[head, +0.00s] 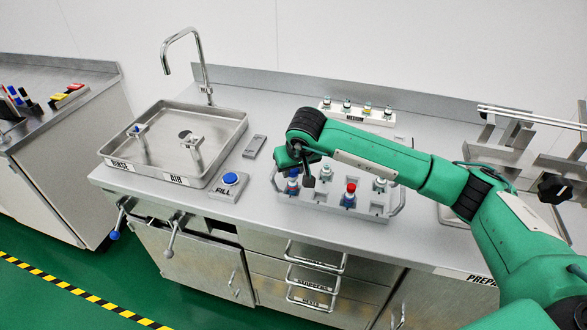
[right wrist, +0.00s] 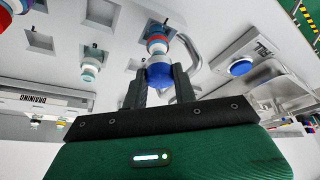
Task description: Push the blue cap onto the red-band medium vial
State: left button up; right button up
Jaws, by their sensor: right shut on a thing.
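My right gripper (head: 300,176) points down over the left part of the grey vial rack (head: 320,200) in the head view. In the right wrist view its two dark fingers (right wrist: 160,82) are shut on the blue cap (right wrist: 161,73). A vial with a red band (right wrist: 156,38) is directly in line with the cap, standing in a rack hole. The cap and the vial look touching or very close; I cannot tell whether the cap is seated. In the head view the blue and red of this pair (head: 292,188) show just below the gripper. My left gripper is not in view.
The blue FILL button (head: 230,179) and a metal tray (head: 218,172) are to the left.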

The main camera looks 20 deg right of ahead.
jog(key=shift+f+b, duration=0.65)
dwell(0.8)
jog(key=o, duration=1)
